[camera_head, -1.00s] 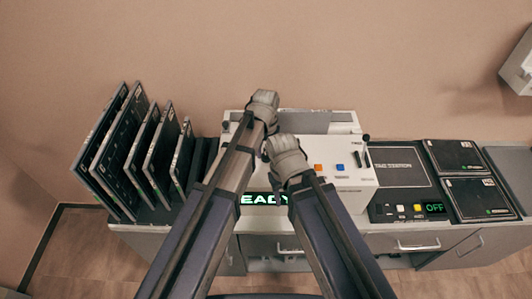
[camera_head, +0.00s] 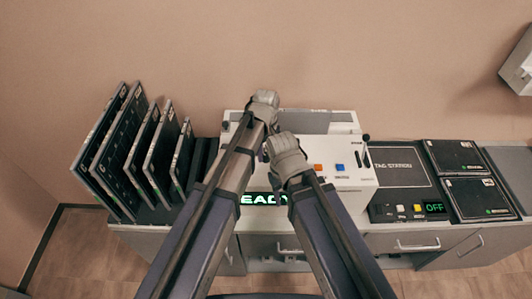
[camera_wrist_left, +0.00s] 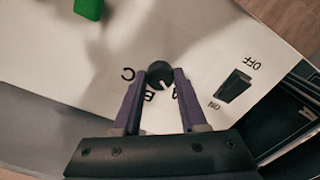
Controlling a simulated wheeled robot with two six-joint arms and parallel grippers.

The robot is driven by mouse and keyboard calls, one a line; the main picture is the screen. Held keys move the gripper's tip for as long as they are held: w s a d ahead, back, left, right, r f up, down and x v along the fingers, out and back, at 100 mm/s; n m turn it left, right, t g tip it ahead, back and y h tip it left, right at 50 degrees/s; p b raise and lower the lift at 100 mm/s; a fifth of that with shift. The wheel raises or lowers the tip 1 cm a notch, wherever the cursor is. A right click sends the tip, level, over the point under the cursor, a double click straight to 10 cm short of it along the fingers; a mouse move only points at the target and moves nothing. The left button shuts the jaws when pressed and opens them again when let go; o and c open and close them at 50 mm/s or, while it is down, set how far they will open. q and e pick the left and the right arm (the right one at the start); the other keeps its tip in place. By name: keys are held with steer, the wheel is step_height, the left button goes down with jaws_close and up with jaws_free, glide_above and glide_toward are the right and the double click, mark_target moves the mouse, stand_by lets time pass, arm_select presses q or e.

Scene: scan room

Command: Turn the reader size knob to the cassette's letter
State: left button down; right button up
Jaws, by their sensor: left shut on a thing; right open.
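The reader (camera_head: 345,180) is a white box at the middle of the counter with a green-lit display (camera_head: 262,199), partly covered by my arms. In the left wrist view its round black size knob (camera_wrist_left: 160,74) has printed letters C, B and A around it. The knob's white pointer mark faces between B and A, closer to A. My left gripper (camera_wrist_left: 158,82) is shut on the knob, a purple finger on each side; it also shows in the head view (camera_head: 264,105), hiding the knob there. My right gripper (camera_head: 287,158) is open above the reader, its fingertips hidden.
An ON/OFF rocker switch (camera_wrist_left: 233,87) sits beside the knob. The reader has an orange button (camera_head: 318,168) and a blue button (camera_head: 340,168). A rack of dark cassettes (camera_head: 110,150) stands left. The tag station (camera_head: 397,165) reads OFF; cassettes (camera_head: 456,157) lie right of it.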

mark_target(266, 156)
arm_select(q)
steer(key=shift+n, duration=0.3)
stand_by(0.4)
steer(key=shift+c, duration=2.2)
jaws_free()
steer(key=shift+r, duration=0.1)
step_height(266, 156, up, 8)
steer(key=p, duration=0.8)
steer(key=shift+f, duration=0.25)
